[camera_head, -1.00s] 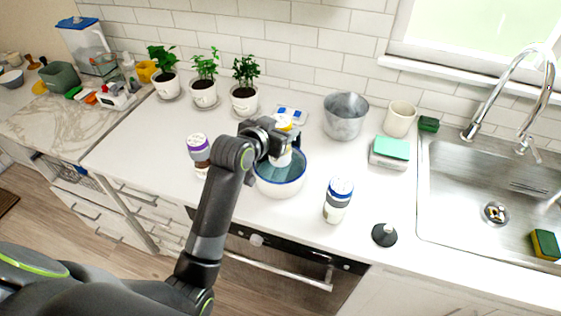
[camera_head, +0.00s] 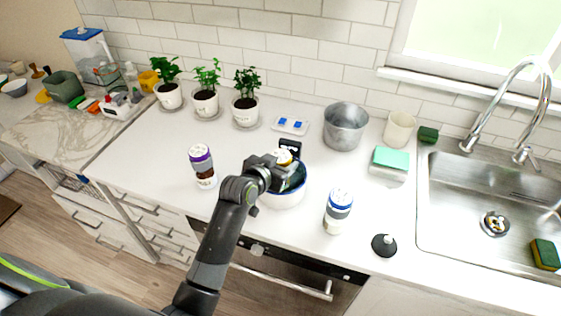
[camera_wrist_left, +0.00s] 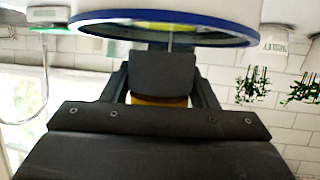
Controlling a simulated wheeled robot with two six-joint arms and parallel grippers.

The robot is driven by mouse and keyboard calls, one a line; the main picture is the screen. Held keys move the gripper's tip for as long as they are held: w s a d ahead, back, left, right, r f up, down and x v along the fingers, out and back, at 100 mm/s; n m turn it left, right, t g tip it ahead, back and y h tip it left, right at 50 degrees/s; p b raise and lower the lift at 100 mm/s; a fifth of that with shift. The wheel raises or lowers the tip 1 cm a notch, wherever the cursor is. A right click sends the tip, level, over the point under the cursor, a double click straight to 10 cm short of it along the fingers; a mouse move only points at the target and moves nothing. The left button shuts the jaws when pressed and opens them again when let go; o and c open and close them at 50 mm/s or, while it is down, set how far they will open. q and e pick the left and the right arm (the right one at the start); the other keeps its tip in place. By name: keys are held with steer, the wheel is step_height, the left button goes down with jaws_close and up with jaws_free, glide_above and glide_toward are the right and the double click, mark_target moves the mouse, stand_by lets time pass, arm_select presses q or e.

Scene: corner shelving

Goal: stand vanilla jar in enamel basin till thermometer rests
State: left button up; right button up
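The enamel basin (camera_head: 284,199), white with a blue rim, stands on the counter; its rim (camera_wrist_left: 100,17) crosses the top of the left wrist view. My left gripper (camera_head: 280,160) is at the basin's opening, shut on a small jar with a yellow top (camera_head: 285,156), which I take to be the vanilla jar. Its yellow part (camera_wrist_left: 160,101) shows between the fingers in the left wrist view. The jar's lower part is hidden, so I cannot tell whether it touches the basin's bottom. I cannot make out a thermometer for certain. My right gripper is out of view.
A purple-lidded jar (camera_head: 203,167) stands left of the basin, a blue-lidded jar (camera_head: 338,211) to its right. Behind are a white tray with blue parts (camera_head: 290,125) and a metal pot (camera_head: 345,127). A black knobbed object (camera_head: 384,245) lies near the front edge.

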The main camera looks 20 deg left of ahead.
arm_select(q)
steer(key=o, duration=0.4)
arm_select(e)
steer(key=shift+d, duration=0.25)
arm_select(q)
steer(key=shift+r, duration=0.25)
steer(key=shift+s, duration=0.25)
steer(key=b+v, duration=0.1)
steer(key=v, duration=1)
steer(key=shift+s+b, duration=0.25)
steer(key=shift+b, duration=0.15)
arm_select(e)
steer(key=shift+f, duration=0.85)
arm_select(q)
steer(key=shift+a+r, duration=0.1)
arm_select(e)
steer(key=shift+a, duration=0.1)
